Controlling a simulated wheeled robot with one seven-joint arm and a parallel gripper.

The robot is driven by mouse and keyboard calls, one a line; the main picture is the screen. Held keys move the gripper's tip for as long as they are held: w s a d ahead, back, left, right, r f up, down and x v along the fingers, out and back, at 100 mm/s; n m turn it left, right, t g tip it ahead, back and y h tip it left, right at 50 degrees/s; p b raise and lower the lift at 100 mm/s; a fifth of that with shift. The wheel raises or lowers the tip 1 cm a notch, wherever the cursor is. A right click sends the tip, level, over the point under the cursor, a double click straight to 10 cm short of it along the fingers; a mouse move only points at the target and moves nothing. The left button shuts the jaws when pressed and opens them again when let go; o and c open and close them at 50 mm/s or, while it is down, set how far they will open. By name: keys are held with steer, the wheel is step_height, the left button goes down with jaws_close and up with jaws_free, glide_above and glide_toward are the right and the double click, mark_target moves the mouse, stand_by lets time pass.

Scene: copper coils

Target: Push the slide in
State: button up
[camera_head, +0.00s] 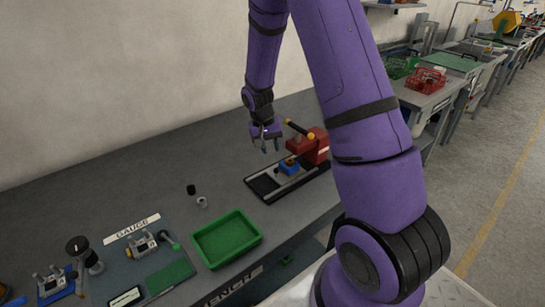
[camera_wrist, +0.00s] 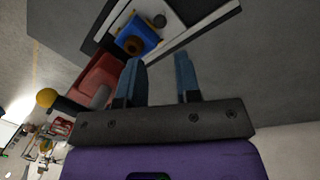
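A blue block (camera_head: 289,167), likely the slide, sits on a long dark base (camera_head: 262,185) with pale edge strips, in front of a red machine (camera_head: 316,147). In the wrist view the blue block (camera_wrist: 146,29) carries a copper-brown ring (camera_wrist: 133,45). The red machine (camera_wrist: 97,78) stands close to the block there. My gripper (camera_head: 270,147) is above and behind the block, pointing down. In the wrist view my gripper (camera_wrist: 160,72) has its two blue fingers apart, with nothing between them.
A green tray (camera_head: 227,239) stands in front of the base to the left. A small black part (camera_head: 191,189) and a pale ring (camera_head: 202,202) lie nearby. A GAUGE sign (camera_head: 132,229) and several fixtures are farther left. Bare bench lies behind the base.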

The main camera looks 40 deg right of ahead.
steer(key=shift+w+a+r, duration=0.1)
steer(key=shift+r, duration=0.65)
steer(key=shift+a+f, duration=0.1)
steer(key=c, duration=0.5)
steer(key=shift+a+f+n, duration=0.1)
steer(key=shift+a+n, duration=0.15)
steer(key=shift+n, duration=0.55)
jaws_close()
steer(key=s+a+f+n+h, duration=0.1)
steer(key=s+a+f+n, duration=0.15)
steer(key=n, duration=0.65)
steer(key=n+t+h, duration=0.1)
steer(key=n+h, duration=0.1)
steer(key=n, duration=1.2)
glide_toward(275, 184)
steer(key=f, duration=0.1)
steer(key=a+f, duration=0.1)
steer(key=f, duration=0.3)
steer(key=shift+s+a+f, duration=0.25)
steer(key=shift+s+a, duration=0.05)
steer(key=d, duration=0.3)
steer(key=shift+f, duration=0.25)
steer(key=shift+w+d, duration=0.1)
steer(key=shift+d, duration=0.55)
